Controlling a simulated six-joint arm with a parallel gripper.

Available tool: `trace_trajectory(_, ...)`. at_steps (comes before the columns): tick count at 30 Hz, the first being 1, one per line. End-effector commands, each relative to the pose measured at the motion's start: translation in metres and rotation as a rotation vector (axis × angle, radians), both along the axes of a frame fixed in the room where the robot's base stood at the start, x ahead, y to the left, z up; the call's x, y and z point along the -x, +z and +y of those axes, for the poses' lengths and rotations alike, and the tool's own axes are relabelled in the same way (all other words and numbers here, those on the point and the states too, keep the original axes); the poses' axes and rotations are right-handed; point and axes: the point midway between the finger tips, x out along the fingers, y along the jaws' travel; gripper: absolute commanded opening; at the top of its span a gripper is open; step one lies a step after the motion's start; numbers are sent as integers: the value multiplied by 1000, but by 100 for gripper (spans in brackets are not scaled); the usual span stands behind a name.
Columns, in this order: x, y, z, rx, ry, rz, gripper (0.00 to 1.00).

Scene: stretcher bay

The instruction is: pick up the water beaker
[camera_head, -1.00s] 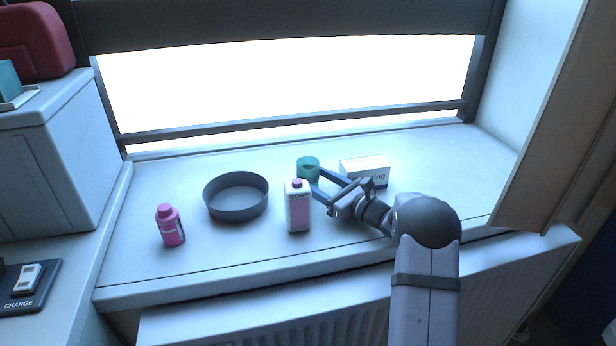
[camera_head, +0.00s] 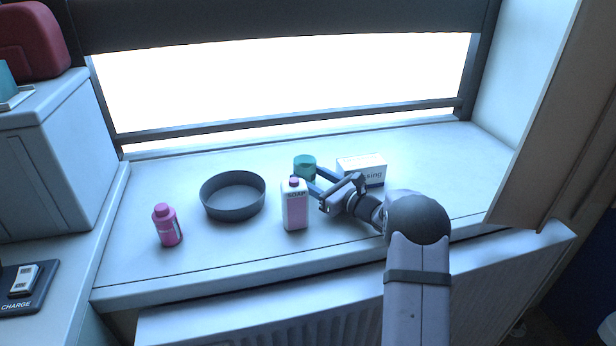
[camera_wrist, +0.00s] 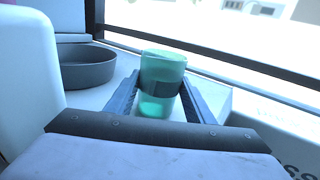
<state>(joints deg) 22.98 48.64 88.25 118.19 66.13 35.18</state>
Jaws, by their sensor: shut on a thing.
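The water beaker is a teal, see-through cup (camera_head: 304,165) behind the soap bottle on the sill in the head view. In the wrist view the beaker (camera_wrist: 161,75) stands upright between the two blue fingers. My gripper (camera_head: 312,178) reaches in from the right and is shut on the beaker, with one finger on each side. The wrist view shows my gripper (camera_wrist: 160,100) around the beaker's sides. The soap bottle hides part of the beaker's base and a fingertip in the head view. I cannot tell whether the beaker is off the sill.
A white and pink soap bottle (camera_head: 295,208) stands close in front of the beaker. A white box (camera_head: 362,170) is just right of the gripper. A dark round dish (camera_head: 215,208) and a pink bottle (camera_head: 167,226) are left. The sill (camera_head: 450,165) is clear at right.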

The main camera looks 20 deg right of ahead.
Motion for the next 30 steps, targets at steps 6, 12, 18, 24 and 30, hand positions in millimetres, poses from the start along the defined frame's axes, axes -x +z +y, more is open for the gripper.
trace_trajectory(6, 0, 8, 0, 0, 0, -4, 23)
trace_trajectory(12, 0, 19, 0, 2, 1, -3, 23)
trace_trajectory(18, 0, 34, 0, 2, 0, -3, 23)
trace_trajectory(24, 0, 52, 0, 1, 0, -4, 23)
trace_trajectory(30, 0, 69, 0, 0, 0, -4, 23)
